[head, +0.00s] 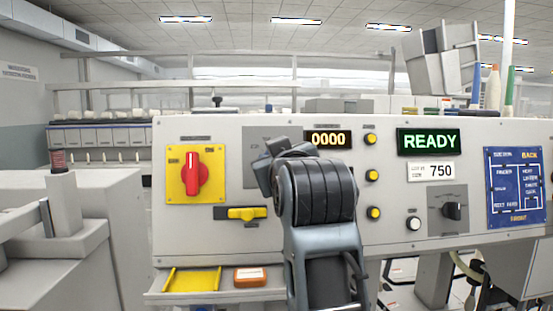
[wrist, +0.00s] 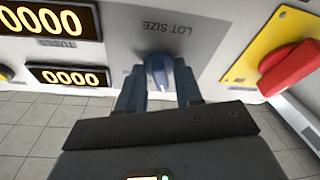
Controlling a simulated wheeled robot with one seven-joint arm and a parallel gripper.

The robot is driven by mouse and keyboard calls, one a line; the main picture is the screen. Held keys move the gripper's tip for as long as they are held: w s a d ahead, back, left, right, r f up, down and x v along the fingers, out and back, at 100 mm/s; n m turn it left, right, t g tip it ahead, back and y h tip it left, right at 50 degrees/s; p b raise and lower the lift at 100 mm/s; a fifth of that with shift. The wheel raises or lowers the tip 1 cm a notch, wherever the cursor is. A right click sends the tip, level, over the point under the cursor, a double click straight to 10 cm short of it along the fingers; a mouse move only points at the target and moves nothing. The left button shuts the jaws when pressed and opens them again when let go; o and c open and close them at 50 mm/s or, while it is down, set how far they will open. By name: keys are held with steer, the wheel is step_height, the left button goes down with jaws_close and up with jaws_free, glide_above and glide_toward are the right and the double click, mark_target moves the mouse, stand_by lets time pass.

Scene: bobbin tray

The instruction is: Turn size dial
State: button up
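The size dial is a blue-grey knob (wrist: 159,72) on a grey plate marked LOT SIZE, seen upside down in the wrist view. My gripper (wrist: 160,88) has one finger on each side of the knob. The fingers are close in on it and look to be touching it, with no clear gap. In the head view my gripper (head: 272,168) is at the panel, in front of the grey plate (head: 257,143). The dial is hidden there behind my gripper and wrist. A white card (head: 431,171) on the panel reads 750.
A red rotary switch (head: 192,174) on a yellow plate stands left of my gripper. A 0000 display (head: 328,140), yellow buttons (head: 372,175) and a green READY display (head: 429,142) are to the right. Another black dial (head: 453,211) is further right. A shelf (head: 211,295) juts out below.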

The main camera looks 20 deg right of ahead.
jaws_close()
steer(key=shift+m, duration=0.3)
steer(key=shift+w+a+m+g+h+b, duration=0.15)
steer(key=shift+m+g+h+b, duration=0.5)
steer(key=shift+m+b, duration=1.7)
steer(key=shift+s+a+m+g+h+b, duration=0.1)
steer(key=shift+m+g+h+b, duration=0.55)
steer(key=shift+m, duration=3.05)
steer(key=shift+w+a+m+g+h+b, duration=0.25)
steer(key=shift+m+h+b, duration=0.75)
steer(key=shift+m+b, duration=1.4)
steer(key=shift+s+d+r+m+p, duration=0.1)
steer(key=shift+s+m+p, duration=0.05)
steer(key=shift+m+p, duration=0.6)
